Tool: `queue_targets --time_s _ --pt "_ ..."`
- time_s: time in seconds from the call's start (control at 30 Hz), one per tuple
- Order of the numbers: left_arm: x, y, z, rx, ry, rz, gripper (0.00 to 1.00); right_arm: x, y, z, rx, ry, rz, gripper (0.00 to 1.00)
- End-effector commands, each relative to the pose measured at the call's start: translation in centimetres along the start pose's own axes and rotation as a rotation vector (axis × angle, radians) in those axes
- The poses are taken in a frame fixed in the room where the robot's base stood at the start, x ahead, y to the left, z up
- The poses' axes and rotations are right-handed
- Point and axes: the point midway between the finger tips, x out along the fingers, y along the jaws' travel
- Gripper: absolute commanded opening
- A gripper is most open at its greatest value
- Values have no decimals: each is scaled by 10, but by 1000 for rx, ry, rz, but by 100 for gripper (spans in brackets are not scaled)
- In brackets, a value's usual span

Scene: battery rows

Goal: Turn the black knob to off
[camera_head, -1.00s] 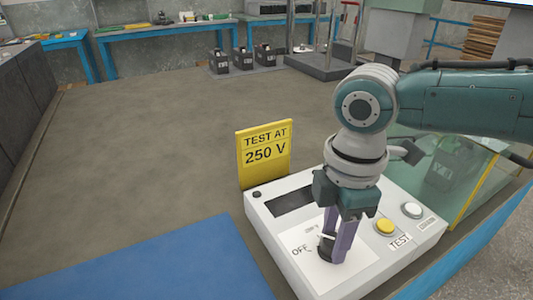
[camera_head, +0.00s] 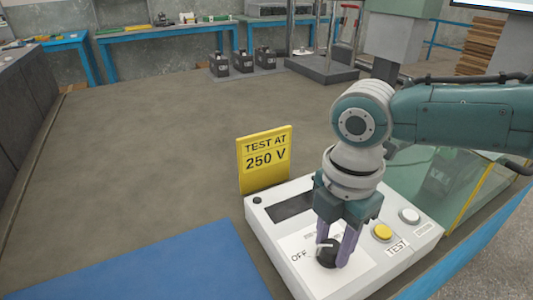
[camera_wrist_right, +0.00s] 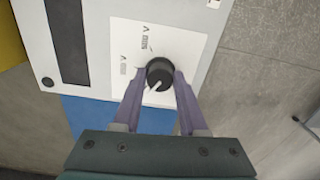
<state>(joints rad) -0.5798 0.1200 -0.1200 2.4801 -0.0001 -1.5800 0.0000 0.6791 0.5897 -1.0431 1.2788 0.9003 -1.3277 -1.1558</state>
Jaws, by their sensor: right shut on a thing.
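The black knob (camera_head: 327,254) sits on a white panel on the front of the white tester box (camera_head: 262,222). An "OFF" mark is printed left of the knob. My right gripper (camera_head: 335,255) is shut on the knob, one purple finger on each side. In the right wrist view the knob (camera_wrist_right: 160,73) lies between the fingertips of the gripper (camera_wrist_right: 160,82). Its white pointer line shows there, aimed toward the lower left of that picture. My left gripper is not in view.
A yellow sign (camera_head: 264,160) reading "TEST AT 250 V" stands behind the box. A yellow button (camera_head: 383,232) and a white button (camera_head: 409,215) lie right of the knob. A blue mat (camera_head: 150,265) lies at left. Glass panels stand at right.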

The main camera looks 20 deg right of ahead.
Motion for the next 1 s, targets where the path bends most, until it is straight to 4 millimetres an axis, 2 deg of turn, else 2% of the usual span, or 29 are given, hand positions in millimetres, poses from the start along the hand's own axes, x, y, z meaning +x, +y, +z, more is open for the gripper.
queue_targets --time_s 0.2,0.23,0.47,0.77,0.87,1.0 --pt "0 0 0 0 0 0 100 -1 0 -2 -3 4 0 0" --pt "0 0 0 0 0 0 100 -1 0 -2 -3 4 0 44" --pt "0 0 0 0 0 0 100 -1 0 -1 -1 2 1 70" --pt "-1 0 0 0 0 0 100 -3 0 0 0 1 1 72" --pt "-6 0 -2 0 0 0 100 -15 1 0 -2 1 3 72" --pt "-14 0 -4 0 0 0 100 -44 1 0 -1 1 5 72"
